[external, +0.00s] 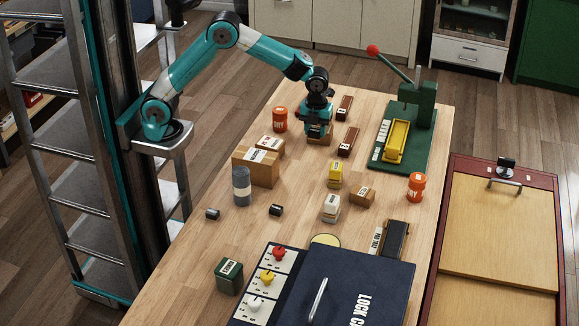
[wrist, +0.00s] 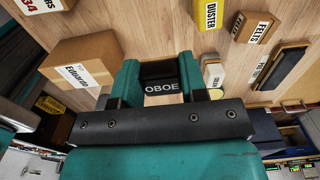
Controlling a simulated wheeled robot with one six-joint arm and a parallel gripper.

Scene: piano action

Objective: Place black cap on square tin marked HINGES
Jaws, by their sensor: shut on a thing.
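My gripper (external: 317,130) points down above the far middle of the table. In the wrist view its two teal fingers (wrist: 160,82) are shut on a black piece lettered OBOE (wrist: 162,78); whether this is the cap I cannot tell. A square green tin (external: 229,277) with a white label stands at the table's near left, far from my gripper; its lettering is too small to read surely. Two small black cylinders with pale labels lie nearer the tin, one at the left (external: 212,214) and one further right (external: 276,210).
Cardboard boxes (external: 257,168), a grey-blue cylinder (external: 241,187), a yellow tin (external: 335,174) and a white tin (external: 331,208) stand mid-table. A dark case (external: 360,285) fills the near end, beside a panel of knobs (external: 266,283). A green press (external: 416,100) stands at the far right.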

